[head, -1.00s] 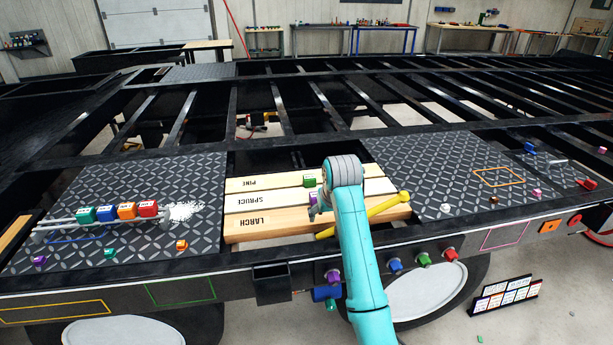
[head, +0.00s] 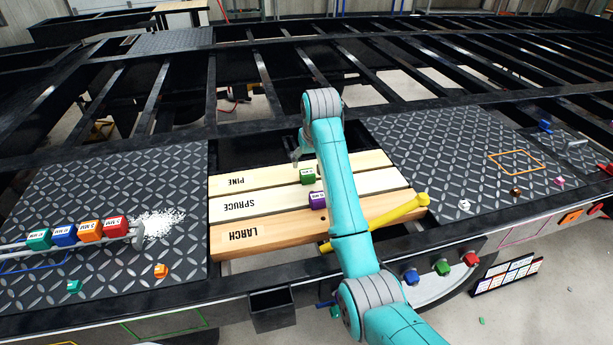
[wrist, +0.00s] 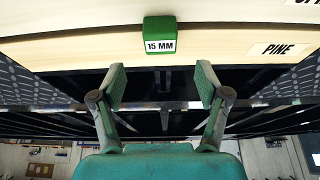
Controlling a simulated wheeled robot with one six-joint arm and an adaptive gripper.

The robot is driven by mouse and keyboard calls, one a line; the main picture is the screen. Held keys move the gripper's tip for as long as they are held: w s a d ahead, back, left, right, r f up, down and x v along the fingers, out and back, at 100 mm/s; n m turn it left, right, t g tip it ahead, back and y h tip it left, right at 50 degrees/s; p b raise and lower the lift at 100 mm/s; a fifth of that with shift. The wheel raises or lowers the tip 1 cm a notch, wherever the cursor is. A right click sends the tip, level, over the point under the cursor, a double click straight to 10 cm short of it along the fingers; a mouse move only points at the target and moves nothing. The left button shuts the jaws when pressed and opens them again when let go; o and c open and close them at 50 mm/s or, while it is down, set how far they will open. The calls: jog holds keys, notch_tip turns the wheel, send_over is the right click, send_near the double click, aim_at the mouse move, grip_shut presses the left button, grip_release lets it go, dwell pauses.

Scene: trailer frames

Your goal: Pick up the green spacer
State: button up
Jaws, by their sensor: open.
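A green spacer (head: 308,177) labelled 15 MM sits on the pine plank (head: 265,181). The spacer also shows in the wrist view (wrist: 160,29), at the top centre, close to the plank's edge. My gripper (wrist: 160,84) is open and empty, with its two pads apart. The spacer lies ahead of the gap between them, roughly centred and not touched. In the head view my gripper (head: 301,154) is partly hidden by my arm, just beyond the spacer on the far side of the pine plank.
A purple spacer (head: 318,199) stands on the spruce plank (head: 270,207), close by my arm. A yellow bar (head: 390,212) lies across the plank ends at right. A rack at left holds several coloured blocks, including a teal-green one (head: 39,239). Open frame gaps lie behind the planks.

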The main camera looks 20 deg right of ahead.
aim_at(308, 172)
jog(key=shift+s+x, duration=0.15)
jog(key=shift+x, duration=1.75)
jog(key=shift+s+x, duration=0.1)
jog(key=shift+x, duration=1.75)
jog(key=c, duration=1.2)
